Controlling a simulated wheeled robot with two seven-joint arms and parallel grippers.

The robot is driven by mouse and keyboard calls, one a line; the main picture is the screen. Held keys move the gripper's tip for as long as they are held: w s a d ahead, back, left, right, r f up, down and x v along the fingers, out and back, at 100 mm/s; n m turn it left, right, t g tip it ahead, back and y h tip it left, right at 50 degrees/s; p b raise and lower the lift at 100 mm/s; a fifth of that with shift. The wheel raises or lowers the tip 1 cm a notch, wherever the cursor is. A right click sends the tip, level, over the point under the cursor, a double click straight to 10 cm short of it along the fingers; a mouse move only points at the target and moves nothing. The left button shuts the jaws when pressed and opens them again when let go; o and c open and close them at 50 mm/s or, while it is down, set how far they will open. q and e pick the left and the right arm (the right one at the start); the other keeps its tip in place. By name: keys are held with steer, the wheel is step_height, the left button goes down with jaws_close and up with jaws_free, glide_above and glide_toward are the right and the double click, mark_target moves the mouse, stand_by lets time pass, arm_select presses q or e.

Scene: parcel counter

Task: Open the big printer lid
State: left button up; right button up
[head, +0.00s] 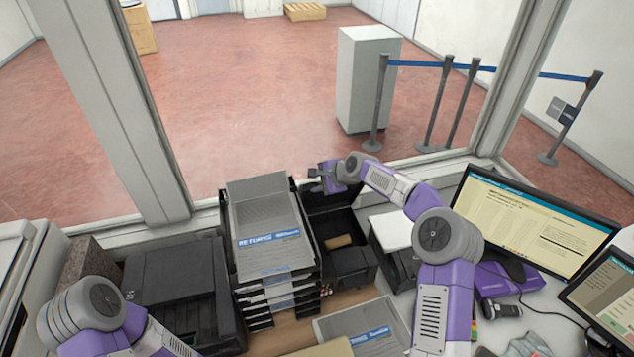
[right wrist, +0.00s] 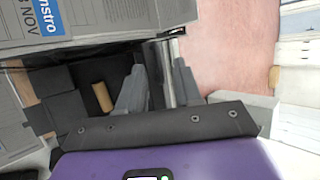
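A black printer (head: 347,262) stands in the middle of the counter, right of the stacked trays. Its lid (head: 328,203) stands raised at the back, and a brown roll (head: 338,241) shows inside. The roll also shows in the right wrist view (right wrist: 102,97). My right gripper (head: 316,180) is at the lid's upper edge, beside the window. In the right wrist view its two fingers (right wrist: 158,90) are apart, with a dark and a grey strip between them. I cannot tell whether they touch the lid. My left arm shows at the bottom left, but its gripper is out of view.
Stacked black trays (head: 269,241) with grey returns mailers stand close left of the printer. A wider dark machine (head: 175,290) stands farther left. A smaller device with white paper (head: 391,229) is at the right, before a monitor (head: 535,222). A grey mailer (head: 365,325) lies in front.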

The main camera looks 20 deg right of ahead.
steer(key=b+v, duration=0.1)
steer(key=v, duration=0.6)
steer(key=shift+s+r, duration=0.15)
steer(key=shift+s, duration=0.05)
steer(key=shift+d, duration=0.1)
